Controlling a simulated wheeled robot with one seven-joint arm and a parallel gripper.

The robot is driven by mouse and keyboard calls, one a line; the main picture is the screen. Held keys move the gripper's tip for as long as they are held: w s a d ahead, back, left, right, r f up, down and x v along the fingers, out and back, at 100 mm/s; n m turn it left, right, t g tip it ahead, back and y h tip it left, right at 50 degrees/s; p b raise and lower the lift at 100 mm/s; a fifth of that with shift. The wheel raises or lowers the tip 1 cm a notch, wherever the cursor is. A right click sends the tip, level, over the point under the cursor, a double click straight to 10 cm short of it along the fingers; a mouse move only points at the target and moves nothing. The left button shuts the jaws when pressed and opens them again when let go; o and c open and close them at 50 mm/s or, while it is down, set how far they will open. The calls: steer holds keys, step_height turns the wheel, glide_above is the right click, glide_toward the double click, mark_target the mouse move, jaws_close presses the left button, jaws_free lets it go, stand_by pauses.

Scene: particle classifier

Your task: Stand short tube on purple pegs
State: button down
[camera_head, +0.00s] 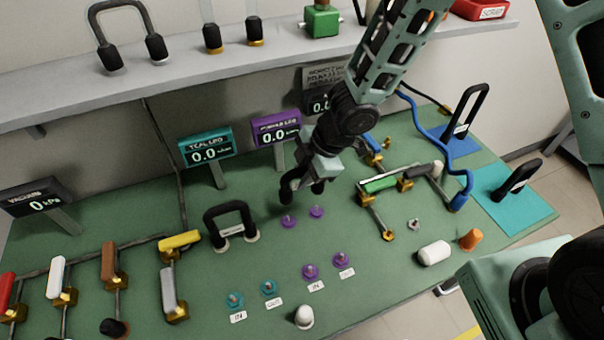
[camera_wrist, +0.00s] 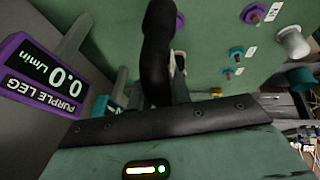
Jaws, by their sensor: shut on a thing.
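My gripper (camera_head: 320,164) is shut on a dark short tube (camera_head: 287,192) near the back middle of the green table. The tube's black ends point down; much of it is hidden by my gripper. A black curved shape in the wrist view (camera_wrist: 158,45) appears to be this tube, though the gripper's own dark parts make it hard to separate. Two purple pegs (camera_head: 288,222) (camera_head: 316,212) stand just below the tube's ends in the head view; contact cannot be told. Two more purple pegs (camera_head: 309,271) (camera_head: 341,261), with white labels, stand nearer the front.
A purple-framed display (camera_head: 275,128) and a teal-framed display (camera_head: 206,146) stand behind. A black U-shaped tube (camera_head: 231,222) with white ends stands at left. Teal pegs (camera_head: 235,300) (camera_head: 268,288) are in front. Brass-fitted valves (camera_head: 378,185) lie to the right. A shelf (camera_head: 180,72) overhangs the back.

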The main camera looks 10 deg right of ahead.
steer(key=shift+d, duration=0.1)
step_height(320, 180, down, 6)
steer(key=b, duration=0.5)
steer(key=shift+r, duration=0.1)
steer(key=shift+f+b, duration=1.45)
steer(key=shift+f, duration=0.3)
stand_by(2.0)
steer(key=c, duration=1.2)
jaws_free()
steer(key=shift+r, duration=0.1)
steer(key=p+v, duration=1.1)
steer(key=v, duration=0.6)
steer(key=shift+d+r, duration=0.15)
